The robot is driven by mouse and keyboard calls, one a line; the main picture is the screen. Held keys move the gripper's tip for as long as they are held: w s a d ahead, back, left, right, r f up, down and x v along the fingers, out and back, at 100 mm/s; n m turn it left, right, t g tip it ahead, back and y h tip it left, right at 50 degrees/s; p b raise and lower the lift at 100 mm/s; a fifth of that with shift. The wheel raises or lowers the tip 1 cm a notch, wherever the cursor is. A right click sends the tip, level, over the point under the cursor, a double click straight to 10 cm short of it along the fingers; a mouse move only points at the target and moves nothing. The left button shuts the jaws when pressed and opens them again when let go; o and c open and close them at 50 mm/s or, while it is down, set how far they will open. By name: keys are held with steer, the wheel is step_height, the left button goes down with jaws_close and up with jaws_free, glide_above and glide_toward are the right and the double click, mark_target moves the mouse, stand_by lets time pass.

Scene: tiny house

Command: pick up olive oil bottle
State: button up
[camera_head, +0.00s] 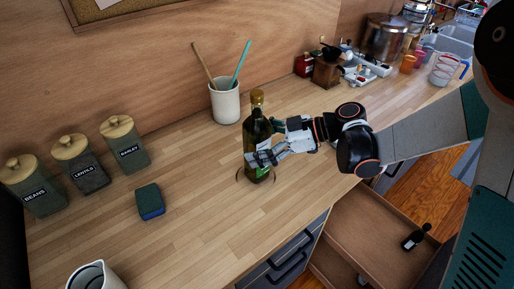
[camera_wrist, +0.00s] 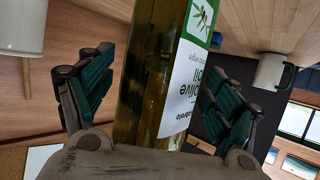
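The olive oil bottle (camera_head: 257,133) is dark green glass with a gold cap and stands upright on the wooden counter. My gripper (camera_head: 262,149) reaches it from the right, with its fingers around the bottle's body. In the wrist view the bottle (camera_wrist: 155,85) with its white olive label fills the space between the two finger pads of my gripper (camera_wrist: 158,95). A narrow gap shows between the left pad and the glass; the right pad is close to the label, and contact there is unclear. The fingers look open.
A white crock (camera_head: 225,104) with two utensils stands behind the bottle. A sponge (camera_head: 150,201), several labelled canisters (camera_head: 128,143) and a white jug (camera_head: 95,275) are at left. A coffee grinder (camera_head: 327,71) is behind right. An open drawer (camera_head: 375,225) juts out below the counter.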

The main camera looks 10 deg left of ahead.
steer(key=c, duration=1.4)
steer(key=shift+c, duration=0.8)
steer(key=shift+r, duration=0.15)
